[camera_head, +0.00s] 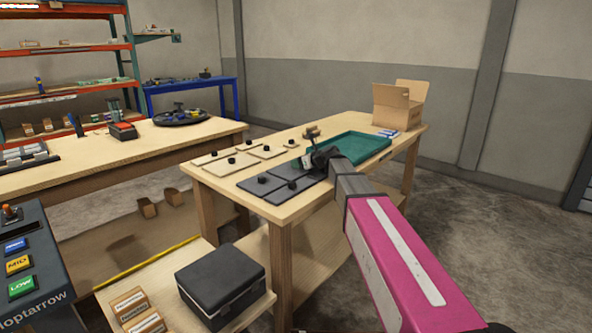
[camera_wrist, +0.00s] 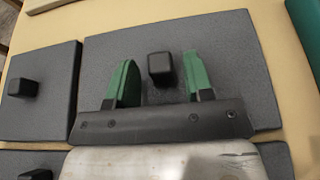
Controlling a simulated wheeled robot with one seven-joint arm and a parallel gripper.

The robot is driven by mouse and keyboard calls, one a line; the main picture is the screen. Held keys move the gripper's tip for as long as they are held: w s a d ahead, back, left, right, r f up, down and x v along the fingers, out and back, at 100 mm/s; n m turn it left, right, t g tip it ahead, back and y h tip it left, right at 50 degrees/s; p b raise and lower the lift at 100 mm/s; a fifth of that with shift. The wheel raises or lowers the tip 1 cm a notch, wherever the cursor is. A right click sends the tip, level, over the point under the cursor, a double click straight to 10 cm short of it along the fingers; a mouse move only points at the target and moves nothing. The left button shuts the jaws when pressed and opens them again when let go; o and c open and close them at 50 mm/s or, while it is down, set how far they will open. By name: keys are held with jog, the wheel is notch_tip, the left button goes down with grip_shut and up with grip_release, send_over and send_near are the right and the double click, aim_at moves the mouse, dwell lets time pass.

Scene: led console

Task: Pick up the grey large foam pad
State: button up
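The large grey foam pad (camera_wrist: 235,50) lies flat under my gripper in the wrist view. A black square knob (camera_wrist: 160,66) stands up from it. My gripper (camera_wrist: 158,78) is open, with one green finger on each side of the knob and a gap on both sides. I cannot tell how far down the fingertips reach along the knob. In the head view my gripper (camera_head: 314,158) is over the far end of the grey pads on the table, and my arm hides part of them. A smaller grey pad (camera_wrist: 50,60) with its own knob lies to the left.
Tan pads with black knobs (camera_head: 231,160) lie beside the grey ones. A green tray (camera_head: 372,149) is just behind my gripper, with an open cardboard box (camera_head: 391,107) at the table's far end. A black case (camera_head: 220,276) stands on a lower surface in front.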

jog(key=c, duration=0.7)
jog(key=shift+c, duration=0.2)
jog(key=shift+r, duration=0.1)
